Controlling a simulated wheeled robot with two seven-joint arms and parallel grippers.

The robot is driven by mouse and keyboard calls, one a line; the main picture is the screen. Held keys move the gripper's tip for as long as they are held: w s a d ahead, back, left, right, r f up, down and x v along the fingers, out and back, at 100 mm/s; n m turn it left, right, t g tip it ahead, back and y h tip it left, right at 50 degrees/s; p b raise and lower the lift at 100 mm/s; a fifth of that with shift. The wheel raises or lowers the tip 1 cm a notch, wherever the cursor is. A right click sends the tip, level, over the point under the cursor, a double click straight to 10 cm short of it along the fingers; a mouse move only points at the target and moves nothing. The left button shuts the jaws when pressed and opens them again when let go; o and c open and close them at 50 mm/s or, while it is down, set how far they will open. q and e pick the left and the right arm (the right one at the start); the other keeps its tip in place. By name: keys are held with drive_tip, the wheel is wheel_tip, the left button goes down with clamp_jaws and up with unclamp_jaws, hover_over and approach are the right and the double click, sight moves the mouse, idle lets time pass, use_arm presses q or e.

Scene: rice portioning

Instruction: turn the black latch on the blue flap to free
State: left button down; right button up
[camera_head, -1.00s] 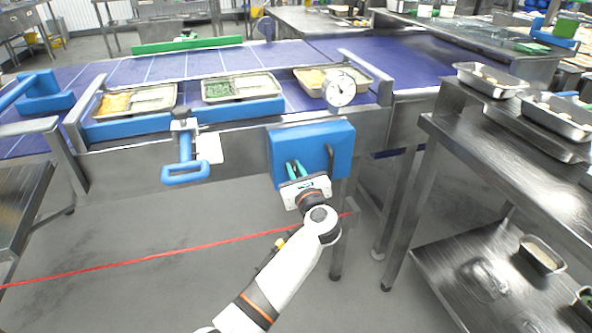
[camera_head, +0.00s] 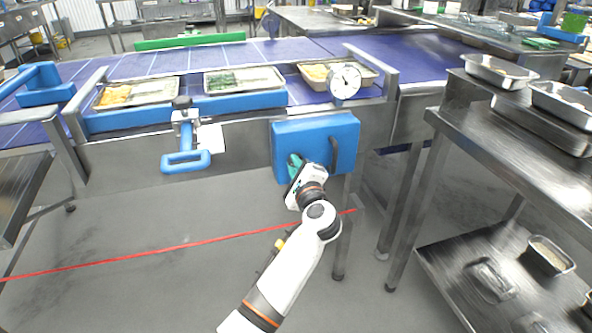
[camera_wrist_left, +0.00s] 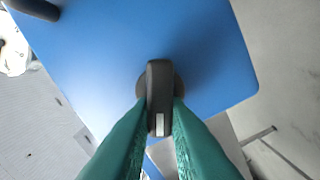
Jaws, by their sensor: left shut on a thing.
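The blue flap (camera_head: 315,132) hangs on the front of the conveyor, with a black bar handle (camera_head: 334,154) on its right side. My left gripper (camera_head: 295,164) is at the lower left part of the flap. In the left wrist view its green fingers (camera_wrist_left: 159,118) are shut on the black latch (camera_wrist_left: 160,90), one on each side. The latch stands on a dark round base against the blue flap, which also fills much of that view (camera_wrist_left: 215,60). In the head view the gripper hides the latch. My right gripper is not in view.
A round white dial (camera_head: 345,82) stands above the flap. A blue handle (camera_head: 186,162) sticks out to its left. Filled trays (camera_head: 137,93) stand along the conveyor (camera_head: 190,64). A steel table (camera_head: 500,150) is at the right. The floor below the flap is open.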

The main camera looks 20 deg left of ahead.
use_arm(q)
drive_tip(key=shift+a+f+n+b, duration=0.1)
drive_tip(key=shift+f+n+b, duration=0.1)
drive_tip(key=shift+n+b, duration=1)
drive_tip(key=shift+f+n+b, duration=0.2)
drive_tip(key=shift+n+b, duration=0.35)
drive_tip(key=shift+n, duration=1.15)
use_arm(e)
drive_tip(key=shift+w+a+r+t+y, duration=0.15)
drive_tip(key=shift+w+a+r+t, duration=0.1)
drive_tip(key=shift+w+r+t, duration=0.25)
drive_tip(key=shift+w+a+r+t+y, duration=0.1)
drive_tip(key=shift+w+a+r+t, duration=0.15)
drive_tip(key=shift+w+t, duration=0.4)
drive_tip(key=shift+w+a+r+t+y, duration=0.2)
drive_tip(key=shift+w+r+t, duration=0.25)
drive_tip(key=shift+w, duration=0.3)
use_arm(q)
drive_tip(key=c, duration=1.4)
unclamp_jaws()
